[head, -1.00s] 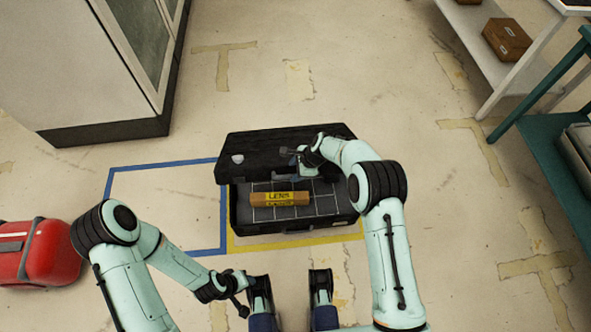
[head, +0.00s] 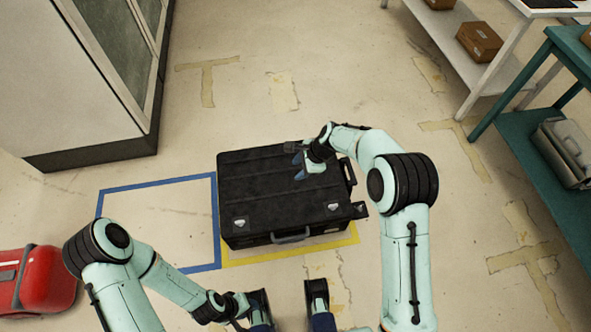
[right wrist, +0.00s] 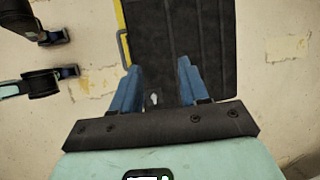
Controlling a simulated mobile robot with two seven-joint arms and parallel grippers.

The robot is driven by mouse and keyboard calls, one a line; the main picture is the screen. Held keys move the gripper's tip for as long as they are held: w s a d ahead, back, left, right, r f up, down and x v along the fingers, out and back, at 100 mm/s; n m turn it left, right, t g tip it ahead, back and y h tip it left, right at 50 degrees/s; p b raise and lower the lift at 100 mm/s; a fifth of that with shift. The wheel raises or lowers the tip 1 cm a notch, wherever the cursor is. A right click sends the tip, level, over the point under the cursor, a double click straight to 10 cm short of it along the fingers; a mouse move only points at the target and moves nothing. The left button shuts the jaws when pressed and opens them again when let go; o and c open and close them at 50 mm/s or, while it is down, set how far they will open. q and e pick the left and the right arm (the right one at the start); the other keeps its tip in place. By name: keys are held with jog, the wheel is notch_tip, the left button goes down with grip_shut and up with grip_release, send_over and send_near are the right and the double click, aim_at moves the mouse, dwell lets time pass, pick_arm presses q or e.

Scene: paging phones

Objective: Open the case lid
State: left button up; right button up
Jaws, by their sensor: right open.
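The black case (head: 270,190) lies on the floor inside the yellow outline, with its lid down and looking shut. Its two pale latches and its handle (head: 291,236) are on the front side. My right gripper (head: 298,166) is open and empty over the right part of the lid; I cannot tell whether it touches. In the right wrist view the lid (right wrist: 180,30) lies beyond the spread blue fingers of the right gripper (right wrist: 160,75). The case's inside is hidden. My left gripper (head: 238,307) is low at the front, away from the case; its fingers are unclear.
An empty blue floor outline (head: 150,187) lies left of the case. A red rounded bag or case (head: 45,280) is at far left. A large cabinet (head: 70,80) stands back left. A teal bench (head: 530,140) and white shelf (head: 440,40) stand at right. Floor behind the case is clear.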

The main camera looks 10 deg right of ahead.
jog(key=shift+r, duration=0.1)
dwell(0.5)
jog(key=s+d+f+n+g+h, duration=0.15)
jog(key=s+f+n, duration=0.25)
jog(key=s+f, duration=0.65)
jog(key=s+d+f+n+g, duration=0.1)
jog(key=s+d+f+n, duration=0.25)
jog(key=s+f, duration=0.7)
jog(key=s+a+r+n, duration=0.2)
jog(key=s+n, duration=0.1)
jog(key=s, duration=0.5)
jog(key=s+a+r+n, duration=0.2)
jog(key=s+n, duration=0.1)
jog(key=s, duration=0.5)
pick_arm(q)
notch_tip(320, 180, up, 13)
jog(key=p, duration=1.3)
jog(key=shift+w+g+p, duration=0.2)
jog(key=shift+g+p, duration=0.1)
jog(key=shift+g, duration=0.1)
pick_arm(e)
notch_tip(320, 180, up, 12)
jog(key=w, duration=0.1)
jog(key=shift+w+d+g, duration=0.25)
jog(key=shift+g, duration=0.1)
pick_arm(q)
jog(key=shift+f, duration=0.15)
pick_arm(e)
jog(key=shift+y, duration=0.25)
